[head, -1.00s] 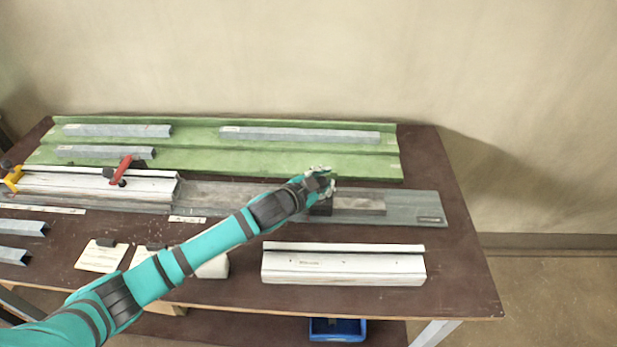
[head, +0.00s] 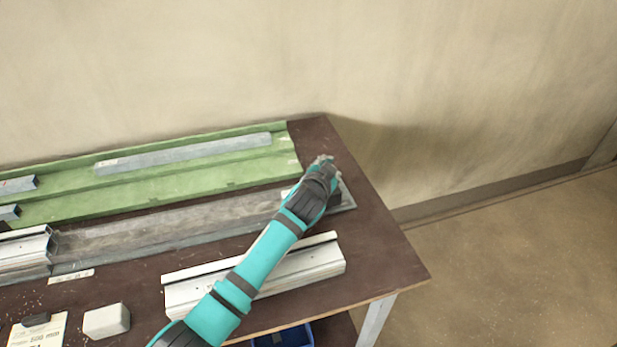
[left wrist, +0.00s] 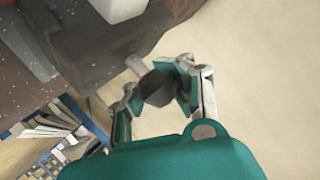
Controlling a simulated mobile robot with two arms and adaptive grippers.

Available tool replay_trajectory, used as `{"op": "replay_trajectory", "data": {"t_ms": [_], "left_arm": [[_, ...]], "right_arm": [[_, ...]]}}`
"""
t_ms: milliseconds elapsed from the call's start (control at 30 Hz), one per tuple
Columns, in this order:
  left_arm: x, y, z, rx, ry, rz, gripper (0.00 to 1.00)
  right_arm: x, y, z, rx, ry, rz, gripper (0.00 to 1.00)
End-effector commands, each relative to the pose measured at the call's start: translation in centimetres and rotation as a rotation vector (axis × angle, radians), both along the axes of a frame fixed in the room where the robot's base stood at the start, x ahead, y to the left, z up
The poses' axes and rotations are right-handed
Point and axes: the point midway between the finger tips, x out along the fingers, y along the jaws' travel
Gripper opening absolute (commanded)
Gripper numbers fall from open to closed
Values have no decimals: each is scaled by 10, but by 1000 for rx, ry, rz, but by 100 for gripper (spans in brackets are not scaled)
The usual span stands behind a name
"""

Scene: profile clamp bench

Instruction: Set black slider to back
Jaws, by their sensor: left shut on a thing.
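The black slider (head: 334,198) sits near the right end of the long grey base rail (head: 180,222). My left gripper (head: 323,162) is over it and hides most of it in the head view. In the left wrist view the slider shows as a dark block (left wrist: 95,42) with a short light rod and a dark knob (left wrist: 157,86) at its end. My left gripper (left wrist: 160,88) is shut on that knob, with one finger on each side. My right gripper is in neither view.
A white profile (head: 320,258) lies in front of the rail, under my left forearm. A green tray (head: 150,178) with grey profiles (head: 190,152) lies behind. A white block (head: 106,321) is front left. A blue bin (head: 285,338) is below the table. The right table corner is bare.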

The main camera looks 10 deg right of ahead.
Motion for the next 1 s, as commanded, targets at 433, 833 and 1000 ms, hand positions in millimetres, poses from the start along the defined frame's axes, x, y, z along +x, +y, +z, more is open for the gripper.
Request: {"op": "replay_trajectory", "data": {"t_ms": [433,833,1000], "left_arm": [[-8,-18,-4,-9,16,-18,0],[-7,-17,-3,-7,11,-16,52],[-5,-15,-2,-5,9,-13,52]], "right_arm": [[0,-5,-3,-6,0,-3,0],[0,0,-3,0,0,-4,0],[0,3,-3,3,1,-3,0]]}}
